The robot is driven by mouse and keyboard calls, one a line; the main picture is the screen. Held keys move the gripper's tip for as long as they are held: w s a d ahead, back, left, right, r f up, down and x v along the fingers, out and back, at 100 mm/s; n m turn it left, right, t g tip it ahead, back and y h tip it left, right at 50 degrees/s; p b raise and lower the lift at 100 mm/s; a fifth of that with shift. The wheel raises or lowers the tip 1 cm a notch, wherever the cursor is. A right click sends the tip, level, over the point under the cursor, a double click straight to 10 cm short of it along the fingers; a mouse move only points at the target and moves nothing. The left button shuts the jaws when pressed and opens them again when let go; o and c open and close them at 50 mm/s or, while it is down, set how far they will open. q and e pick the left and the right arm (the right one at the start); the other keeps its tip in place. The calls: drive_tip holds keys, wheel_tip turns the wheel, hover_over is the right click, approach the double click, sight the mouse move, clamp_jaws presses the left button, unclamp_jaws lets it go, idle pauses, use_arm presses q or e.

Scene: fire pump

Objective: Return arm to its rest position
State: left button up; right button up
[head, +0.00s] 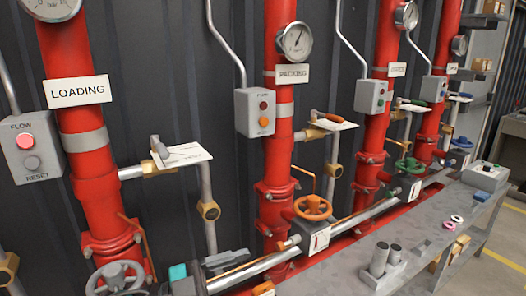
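At the bottom left, a small teal piece (178,272) and a dark grey piece (226,259) sit near the silver horizontal pipe (270,262). I cannot tell what these two pieces are.
Several red standpipes line the dark wall, including LOADING (84,150) and PACKING (277,160). Grey button boxes (32,146), lever valves and an orange handwheel (313,207) stick out. A grey bench (345,262) at lower right carries grey cylinders (385,258) and a control box (486,175).

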use_arm(q)
drive_tip(key=a+f+n+t+y, duration=0.9)
drive_tip(key=f+n+t+y, duration=0.3)
drive_tip(key=n, duration=0.3)
drive_tip(key=s+a+f+n+g+y, duration=0.1)
drive_tip(key=s+a+f+g+y, duration=0.1)
drive_tip(key=s+f, duration=0.4)
drive_tip(key=s+a+f+n+g+y, duration=0.1)
drive_tip(key=s+a+f+g+y, duration=0.1)
drive_tip(key=f, duration=0.6)
drive_tip(key=s+g+y, duration=0.1)
drive_tip(key=s+g, duration=0.1)
drive_tip(key=s, duration=0.1)
drive_tip(key=shift+s+a, duration=0.35)
drive_tip(key=shift+s, duration=0.05)
drive_tip(key=shift+r, duration=0.1)
